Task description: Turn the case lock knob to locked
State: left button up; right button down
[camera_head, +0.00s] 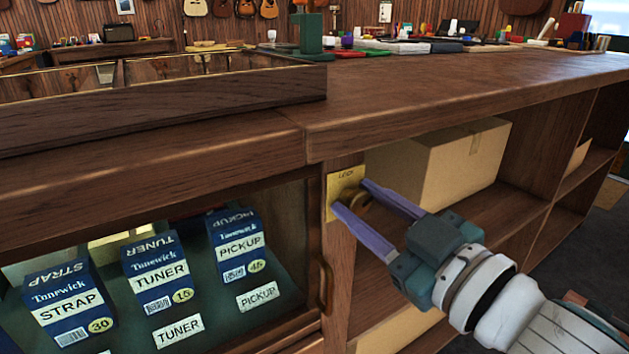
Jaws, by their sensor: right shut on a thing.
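The case lock knob (358,200) is a small brass-coloured knob on a yellow plate (342,186), fixed to the wooden post to the right of the glass-fronted case (165,270). The plate bears small lettering that I cannot read clearly. My right gripper (352,198) reaches in from the lower right, with its two purple-grey fingers on either side of the knob and shut on it. The fingers hide part of the knob, so I cannot tell which way it is turned. My left gripper is not in view.
The case holds blue strap (66,302), tuner (158,272) and pickup (236,246) boxes. A cardboard box (450,168) stands on the open shelf behind my right gripper. The wooden counter (450,88) overhangs the knob. A door handle (325,284) is just below left.

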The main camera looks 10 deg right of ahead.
jog(key=n, duration=0.6)
jog(key=shift+f, duration=0.1)
jog(key=n+b, duration=0.1)
jog(key=n, duration=0.6)
jog(key=shift+a+f+b, duration=0.1)
jog(key=shift+b, duration=0.2)
dwell(0.3)
jog(key=c, duration=0.5)
grip_release()
jog(key=v, duration=1)
jog(key=shift+p, duration=0.3)
